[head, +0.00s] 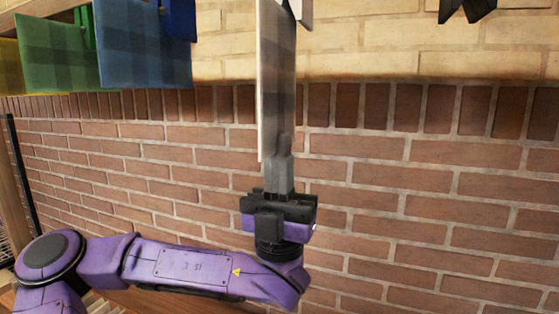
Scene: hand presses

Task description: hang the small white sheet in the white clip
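The small white sheet (276,75) is upright, turned at a steep angle to the head view, and shaded grey. Its top runs out of the picture. My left gripper (280,148) points upward and is shut on the lower part of the sheet. The white clip (303,10) shows only in part at the top edge, right by the upper part of the sheet. I cannot tell whether the sheet is between its jaws. My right gripper is not in view.
A blue sheet (143,48) hangs at a blue clip (180,18), with a green sheet (58,55) at a green clip (86,26) and a yellow sheet (10,68) further left. A black clip (466,9) is at the upper right, with nothing in it visible. A brick wall (430,200) stands behind.

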